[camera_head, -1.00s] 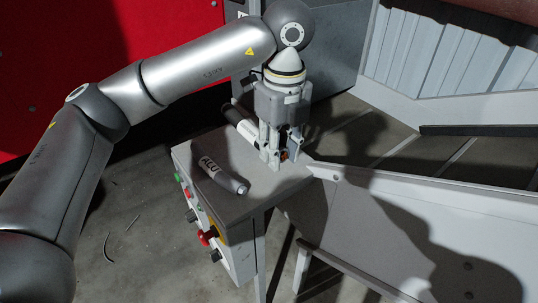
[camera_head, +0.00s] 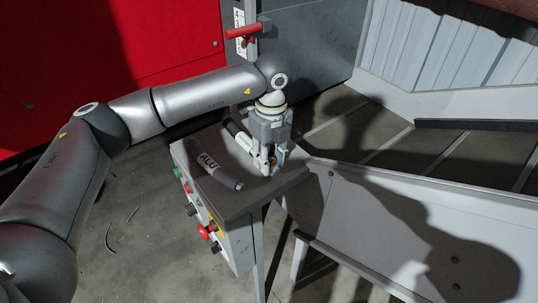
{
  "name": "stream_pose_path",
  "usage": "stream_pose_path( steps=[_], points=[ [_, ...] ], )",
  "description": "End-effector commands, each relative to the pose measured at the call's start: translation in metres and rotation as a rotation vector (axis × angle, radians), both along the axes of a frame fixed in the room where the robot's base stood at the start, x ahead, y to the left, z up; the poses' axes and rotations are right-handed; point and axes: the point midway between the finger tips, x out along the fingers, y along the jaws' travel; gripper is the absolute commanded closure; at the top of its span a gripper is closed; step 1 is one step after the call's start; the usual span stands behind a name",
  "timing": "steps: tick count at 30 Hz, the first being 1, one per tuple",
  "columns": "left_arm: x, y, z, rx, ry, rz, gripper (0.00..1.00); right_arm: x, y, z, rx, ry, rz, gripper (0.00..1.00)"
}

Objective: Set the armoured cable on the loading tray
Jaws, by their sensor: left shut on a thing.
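My left gripper (camera_head: 266,166) points straight down over the grey top (camera_head: 232,205) of a cabinet. It is shut on a short dark cable piece with a white label (camera_head: 243,141), near its right end, where a small orange spot shows. The fingers partly hide this piece. I cannot read its label or tell whether it touches the top. A second dark cable piece marked ALU (camera_head: 227,180) lies on the same top, to the left and in front, apart from the gripper. I cannot tell which surface is the loading tray. My right gripper is not in view.
The cabinet's front has several buttons and a red knob (camera_head: 205,232). Behind stand a red wall (camera_head: 100,60) and a red handle (camera_head: 244,33). The cabinet top's front is clear.

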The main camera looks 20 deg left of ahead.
Motion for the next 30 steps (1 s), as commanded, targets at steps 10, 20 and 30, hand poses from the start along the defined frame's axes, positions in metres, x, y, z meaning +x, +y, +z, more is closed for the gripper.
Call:
stream_pose_path(
  steps=[10, 20, 30],
  points=[
    [0.0, 0.0, -0.002, -0.001, 0.001, 0.0, 0.5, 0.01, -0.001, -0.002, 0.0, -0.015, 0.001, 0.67],
    [0.0, 0.0, 0.0, -0.001, 0.001, 0.0, 0.5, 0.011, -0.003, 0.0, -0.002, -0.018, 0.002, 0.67],
    [0.002, -0.002, 0.05, -0.002, -0.005, -0.001, 0.5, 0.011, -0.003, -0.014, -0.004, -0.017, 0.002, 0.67]
  ],
)
